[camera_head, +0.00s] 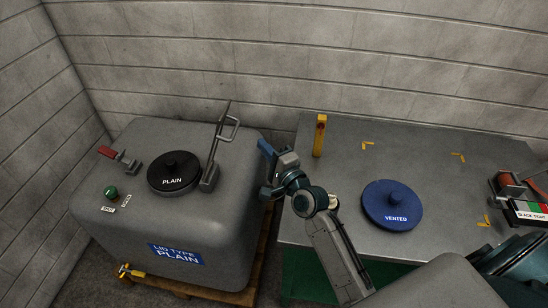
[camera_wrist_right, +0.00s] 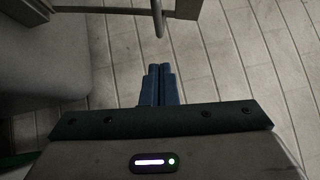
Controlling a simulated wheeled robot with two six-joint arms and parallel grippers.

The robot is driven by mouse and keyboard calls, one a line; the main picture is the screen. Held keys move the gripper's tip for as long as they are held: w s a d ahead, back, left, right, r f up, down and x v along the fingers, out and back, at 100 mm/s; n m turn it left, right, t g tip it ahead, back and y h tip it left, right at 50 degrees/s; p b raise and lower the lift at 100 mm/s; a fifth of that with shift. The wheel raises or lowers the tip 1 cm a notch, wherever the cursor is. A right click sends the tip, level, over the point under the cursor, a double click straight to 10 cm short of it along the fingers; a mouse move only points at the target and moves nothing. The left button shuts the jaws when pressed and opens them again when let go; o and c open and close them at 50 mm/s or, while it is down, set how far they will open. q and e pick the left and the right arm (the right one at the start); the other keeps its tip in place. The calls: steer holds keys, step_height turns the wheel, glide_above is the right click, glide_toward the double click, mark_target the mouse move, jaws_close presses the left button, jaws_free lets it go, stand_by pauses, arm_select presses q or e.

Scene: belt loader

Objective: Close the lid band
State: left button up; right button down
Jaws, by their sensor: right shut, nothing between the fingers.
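A grey tank (camera_head: 215,215) with a blue "LID TYPE PLAIN" label stands at the left. A black lid (camera_head: 174,172) marked PLAIN lies on its top. The metal lid band (camera_head: 216,145) stands raised at the lid's right side, with a wire loop near its upper end. A red-handled latch (camera_head: 119,157) is on the tank top left of the lid. My right gripper (camera_head: 264,152) is shut and empty, to the right of the raised band and apart from it. The wrist view shows its blue fingers (camera_wrist_right: 158,84) together, below a metal loop (camera_wrist_right: 159,18). My left gripper is out of view.
A grey table (camera_head: 450,165) stands to the right, with a blue VENTED lid (camera_head: 392,205) and a yellow post (camera_head: 320,136) on it. A device with a "SLACK TIGHT" label (camera_head: 527,212) is at the right edge. A block wall (camera_head: 300,60) closes off the back.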

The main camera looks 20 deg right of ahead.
steer(key=w+a, duration=0.3)
steer(key=w, duration=0.1)
steer(key=shift+w+a+r+p, duration=0.35)
steer(key=shift+w+a+r, duration=0.05)
steer(key=shift+r, duration=0.1)
